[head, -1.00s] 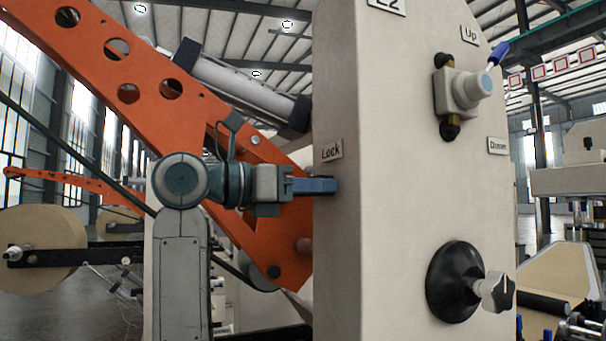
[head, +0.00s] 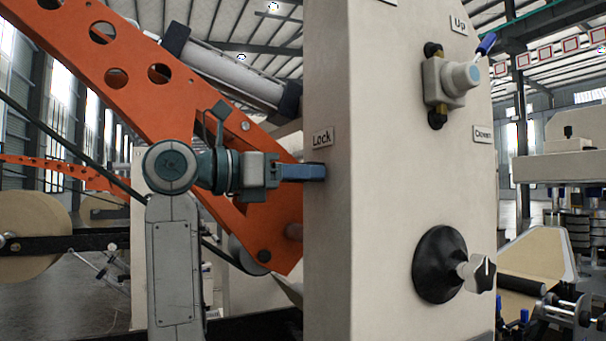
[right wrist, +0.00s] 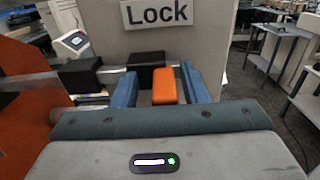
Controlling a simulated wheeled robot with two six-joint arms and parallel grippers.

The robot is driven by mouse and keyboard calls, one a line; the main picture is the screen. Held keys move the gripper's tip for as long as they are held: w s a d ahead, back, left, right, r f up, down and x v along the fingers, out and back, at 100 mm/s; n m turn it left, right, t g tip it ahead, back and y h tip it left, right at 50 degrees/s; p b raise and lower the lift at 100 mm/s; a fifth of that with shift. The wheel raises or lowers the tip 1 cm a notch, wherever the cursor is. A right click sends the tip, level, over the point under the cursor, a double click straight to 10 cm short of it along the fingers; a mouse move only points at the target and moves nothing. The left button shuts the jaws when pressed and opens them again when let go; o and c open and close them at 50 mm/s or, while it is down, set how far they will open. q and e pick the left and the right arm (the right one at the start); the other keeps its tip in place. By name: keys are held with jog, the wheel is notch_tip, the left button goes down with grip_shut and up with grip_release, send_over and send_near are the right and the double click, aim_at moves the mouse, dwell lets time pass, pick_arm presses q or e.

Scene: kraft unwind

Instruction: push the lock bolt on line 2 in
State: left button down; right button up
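The Lock label (head: 322,137) is on the pale machine post (head: 360,230); it also shows in the right wrist view (right wrist: 158,12). Below it in the right wrist view is the lock bolt, a metal rod (right wrist: 110,74) with black blocks (right wrist: 146,66) and an orange tab (right wrist: 165,86). My right gripper (head: 312,172) is at the post's left side, under the label. In the right wrist view its blue fingers (right wrist: 163,92) are apart, one on each side of the orange tab, with a visible gap at the left. The bolt is hidden in the head view. My left gripper is not in view.
An orange perforated arm (head: 150,75) slants down behind my right arm to the post. The post's front carries an Up/Down switch (head: 458,80) and a black-based knob (head: 440,265). A paper roll (head: 30,235) is at far left.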

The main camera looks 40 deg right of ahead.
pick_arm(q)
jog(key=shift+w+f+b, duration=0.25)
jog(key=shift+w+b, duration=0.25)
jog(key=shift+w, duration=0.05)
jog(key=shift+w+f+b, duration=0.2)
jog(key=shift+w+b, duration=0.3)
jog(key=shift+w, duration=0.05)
pick_arm(e)
jog(key=v, duration=1)
jog(key=shift+w, duration=0.25)
jog(key=shift+f, duration=0.1)
